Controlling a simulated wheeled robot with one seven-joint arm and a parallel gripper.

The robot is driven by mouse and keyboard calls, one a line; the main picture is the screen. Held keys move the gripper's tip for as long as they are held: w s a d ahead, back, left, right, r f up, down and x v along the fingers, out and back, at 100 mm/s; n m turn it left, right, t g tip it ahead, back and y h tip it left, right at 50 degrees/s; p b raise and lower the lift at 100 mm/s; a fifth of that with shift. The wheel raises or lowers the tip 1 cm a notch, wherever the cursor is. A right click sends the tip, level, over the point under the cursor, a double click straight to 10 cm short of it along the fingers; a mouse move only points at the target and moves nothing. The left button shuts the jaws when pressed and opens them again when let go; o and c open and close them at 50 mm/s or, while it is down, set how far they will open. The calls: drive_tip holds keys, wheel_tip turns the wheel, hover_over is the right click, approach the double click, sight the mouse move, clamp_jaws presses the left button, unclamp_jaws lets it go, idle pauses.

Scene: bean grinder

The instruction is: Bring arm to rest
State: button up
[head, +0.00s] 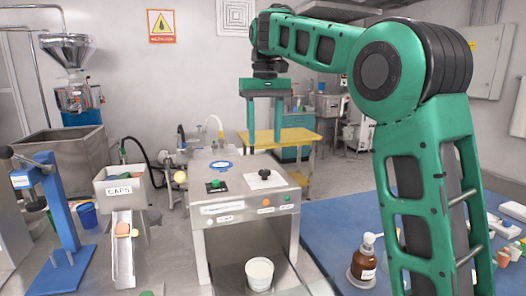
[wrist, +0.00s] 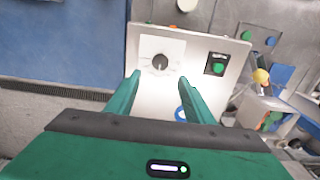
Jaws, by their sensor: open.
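My green arm (head: 425,150) rises on the right and bends left across the top of the head view. My gripper (head: 265,138) hangs fingers-down, empty, above the steel machine (head: 245,208). Its two fingers stand apart; in the wrist view my gripper (wrist: 159,78) shows the same gap, with the machine's top panel beyond it. That panel carries a black knob on a white plate (wrist: 160,45) and a green button (wrist: 217,68). I see nothing between the fingers.
A white cup (head: 260,274) stands in the machine's lower opening. A CAPS bin (head: 122,188) with a chute and a blue press (head: 62,220) stand left. A brown pump bottle (head: 364,262) is on the right near my arm. A yellow-topped table (head: 285,137) stands behind.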

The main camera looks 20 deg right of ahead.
drive_tip(key=shift+r, duration=0.8)
drive_tip(key=s+d+f+m, duration=0.2)
drive_tip(key=s+d+f, duration=0.3)
drive_tip(key=s+d, duration=0.3)
drive_tip(key=s+d+f+m, duration=0.2)
drive_tip(key=s+d+f, duration=0.4)
drive_tip(key=s+d, duration=0.25)
drive_tip(key=s+d+f+m, duration=0.1)
drive_tip(key=s+f, duration=0.7)
drive_tip(key=s, duration=0.3)
drive_tip(key=s+f+m, duration=0.1)
drive_tip(key=s+f, duration=0.7)
drive_tip(key=s, duration=0.3)
drive_tip(key=shift+s+d+f, duration=0.2)
drive_tip(key=shift+d+f, duration=0.05)
drive_tip(key=shift+d, duration=0.15)
